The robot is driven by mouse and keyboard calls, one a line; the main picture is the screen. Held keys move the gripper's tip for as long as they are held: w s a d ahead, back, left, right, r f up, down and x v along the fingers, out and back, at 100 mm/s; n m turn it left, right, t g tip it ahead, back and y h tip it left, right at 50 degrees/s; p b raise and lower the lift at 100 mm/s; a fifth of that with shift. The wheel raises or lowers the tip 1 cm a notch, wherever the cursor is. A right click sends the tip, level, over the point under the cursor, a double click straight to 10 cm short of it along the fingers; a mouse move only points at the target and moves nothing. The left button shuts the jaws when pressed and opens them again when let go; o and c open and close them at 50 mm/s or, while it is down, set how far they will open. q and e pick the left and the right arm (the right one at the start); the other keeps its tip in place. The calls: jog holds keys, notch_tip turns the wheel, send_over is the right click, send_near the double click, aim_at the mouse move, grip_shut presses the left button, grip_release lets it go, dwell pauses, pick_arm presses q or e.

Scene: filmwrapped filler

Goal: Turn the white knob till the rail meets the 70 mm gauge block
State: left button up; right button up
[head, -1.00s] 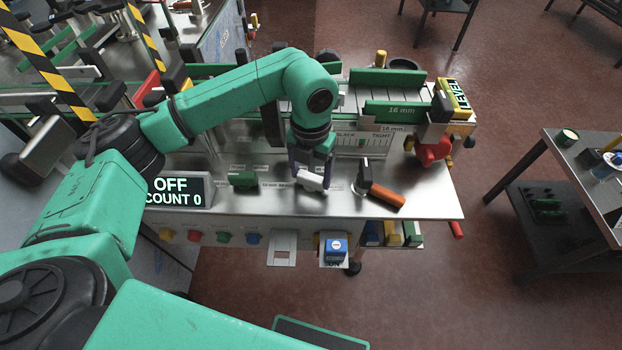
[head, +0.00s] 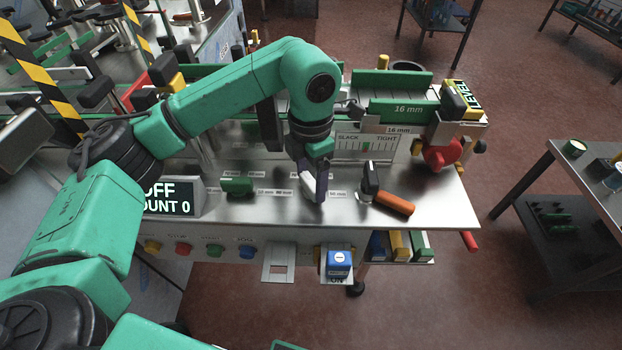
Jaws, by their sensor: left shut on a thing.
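My left gripper (head: 314,186) points down over the steel bench top, its dark purple fingers shut on the white knob (head: 308,187). The knob's bar stands steeply tilted in the picture, and the fingers partly hide it. The green rails stand behind: a rear one (head: 395,80) and a front one (head: 392,109) marked 16 mm. A green block (head: 236,187) sits on the bench left of the knob, near small mm labels. I cannot read which one is the 70 mm gauge block, nor see a rail touching a block. My right gripper is not in view.
A display (head: 168,196) reads OFF, COUNT 0, partly covered by my arm. Coloured buttons line the front edge.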

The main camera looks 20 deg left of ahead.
aim_at(311, 181)
pick_arm(q)
jog(key=shift+r, duration=0.15)
jog(key=o, duration=1.2)
jog(key=shift+o, duration=0.2)
jog(key=shift+r, duration=0.1)
jog(key=shift+r, duration=0.35)
notch_tip(311, 181, up, 14)
jog(key=shift+f+p, duration=0.2)
jog(key=shift+p, duration=0.2)
